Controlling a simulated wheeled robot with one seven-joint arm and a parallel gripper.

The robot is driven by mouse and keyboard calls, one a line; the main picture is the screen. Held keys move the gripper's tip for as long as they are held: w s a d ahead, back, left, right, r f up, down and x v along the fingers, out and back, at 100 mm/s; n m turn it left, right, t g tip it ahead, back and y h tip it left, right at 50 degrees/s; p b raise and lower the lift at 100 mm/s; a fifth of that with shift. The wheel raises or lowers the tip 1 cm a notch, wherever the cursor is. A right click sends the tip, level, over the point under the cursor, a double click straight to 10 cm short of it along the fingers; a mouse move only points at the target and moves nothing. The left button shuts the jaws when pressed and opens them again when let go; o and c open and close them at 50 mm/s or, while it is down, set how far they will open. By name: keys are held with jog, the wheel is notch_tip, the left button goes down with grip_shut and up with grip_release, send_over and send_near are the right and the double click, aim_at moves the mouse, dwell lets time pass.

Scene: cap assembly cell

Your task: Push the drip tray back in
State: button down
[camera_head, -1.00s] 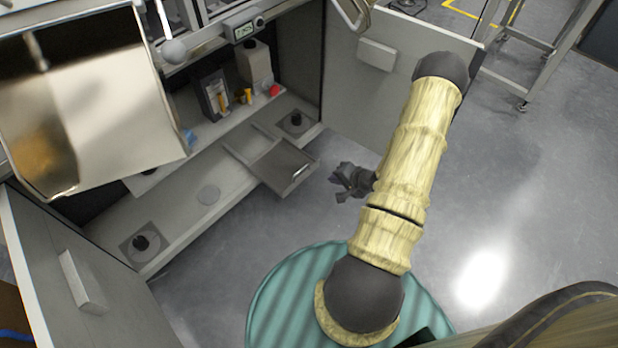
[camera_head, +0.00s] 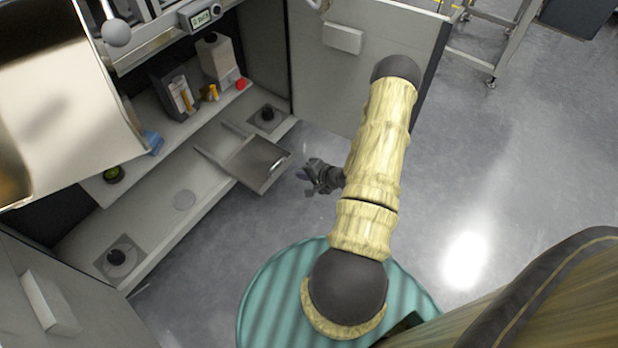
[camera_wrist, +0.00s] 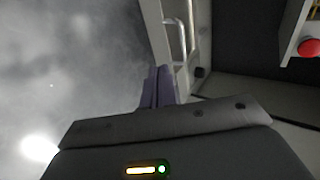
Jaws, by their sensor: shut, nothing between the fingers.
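The drip tray (camera_head: 255,165) is a flat grey metal tray with a bar handle on its front edge. It sticks out over the floor from the low shelf of the cabinet. My gripper (camera_head: 304,176) is shut and empty, just right of the tray's front edge, with a small gap showing in the head view. In the wrist view my closed fingers (camera_wrist: 158,72) point at the tray's front (camera_wrist: 160,45), whose handle shows near the top. Whether the fingertips touch the tray is unclear there.
The low shelf (camera_head: 150,215) runs left of the tray, with black knobs on square plates. A box, a bottle and a red button (camera_head: 240,84) sit on the ledge above. An open cabinet door (camera_head: 370,45) stands behind my arm. The floor right of the arm is clear.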

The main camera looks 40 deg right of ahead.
jog(key=w+a+f+b, duration=0.2)
jog(key=w+b, duration=0.2)
jog(key=w, duration=0.3)
jog(key=shift+w+a, duration=0.15)
jog(key=shift+a, duration=0.15)
jog(key=shift+a, duration=0.15)
